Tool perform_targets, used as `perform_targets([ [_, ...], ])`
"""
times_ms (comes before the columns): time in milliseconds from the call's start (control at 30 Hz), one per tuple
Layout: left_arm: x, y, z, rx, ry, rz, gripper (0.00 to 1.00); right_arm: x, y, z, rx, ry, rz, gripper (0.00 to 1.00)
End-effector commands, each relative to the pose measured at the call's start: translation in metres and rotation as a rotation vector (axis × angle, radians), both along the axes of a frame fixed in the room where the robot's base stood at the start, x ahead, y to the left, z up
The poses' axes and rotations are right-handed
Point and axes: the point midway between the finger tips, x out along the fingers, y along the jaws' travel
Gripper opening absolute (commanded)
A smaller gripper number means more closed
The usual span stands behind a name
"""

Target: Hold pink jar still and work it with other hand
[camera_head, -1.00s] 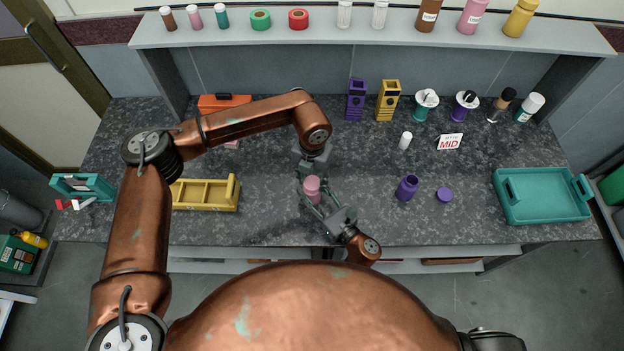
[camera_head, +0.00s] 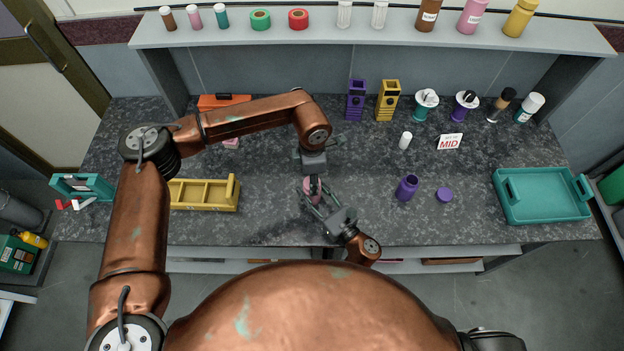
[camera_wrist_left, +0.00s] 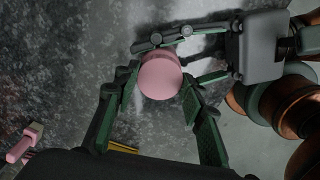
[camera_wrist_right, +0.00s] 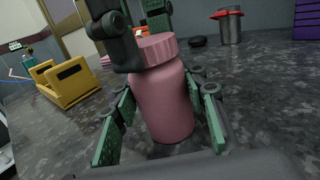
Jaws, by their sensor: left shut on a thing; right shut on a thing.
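The pink jar (camera_wrist_right: 165,105) stands upright on the dark counter, with its ridged pink lid (camera_wrist_right: 155,47) on top. My right gripper (camera_head: 314,192) comes in from the front right and is shut on the jar's body; its green-padded fingers flank the jar in the right wrist view (camera_wrist_right: 163,125). My left gripper (camera_head: 312,180) is above the jar, pointing down, and is shut on the lid. In the left wrist view the round lid (camera_wrist_left: 160,76) shows between its fingers. In the head view the left fingers cover much of the jar.
A yellow tray (camera_head: 205,207) lies left of the jar. To the right are an open purple jar (camera_head: 406,190), a purple lid (camera_head: 444,195) and a small white bottle (camera_head: 405,140). A teal tray (camera_head: 540,216) lies at far right. A shelf (camera_head: 335,34) with bottles runs behind.

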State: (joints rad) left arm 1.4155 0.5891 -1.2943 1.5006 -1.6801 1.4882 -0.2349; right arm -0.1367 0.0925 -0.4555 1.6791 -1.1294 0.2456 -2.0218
Motion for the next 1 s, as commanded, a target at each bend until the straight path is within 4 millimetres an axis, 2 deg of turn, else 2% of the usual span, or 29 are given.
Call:
perform_targets([
  [33, 0.000, 0.001, 0.000, 0.001, -0.001, 0.001, 0.09, 0.000, -0.001, 0.000, -0.001, 0.001, -0.001, 0.00],
  [67, 0.000, 0.001, 0.000, 0.001, -0.001, 0.002, 0.40, 0.000, -0.001, 0.000, -0.001, 0.001, -0.001, 0.00],
  [300, 0.000, 0.000, 0.000, 0.001, 0.000, 0.003, 0.55, 0.000, -0.001, 0.000, -0.001, 0.001, -0.001, 0.00],
  [633, 0.000, 0.000, 0.003, 0.000, -0.001, 0.004, 0.55, 0.000, -0.001, 0.000, -0.001, 0.001, -0.001, 0.00],
  [1000, 0.001, 0.000, 0.044, 0.000, -0.002, 0.004, 0.55, 0.000, -0.001, 0.000, -0.001, 0.001, -0.001, 0.00],
])
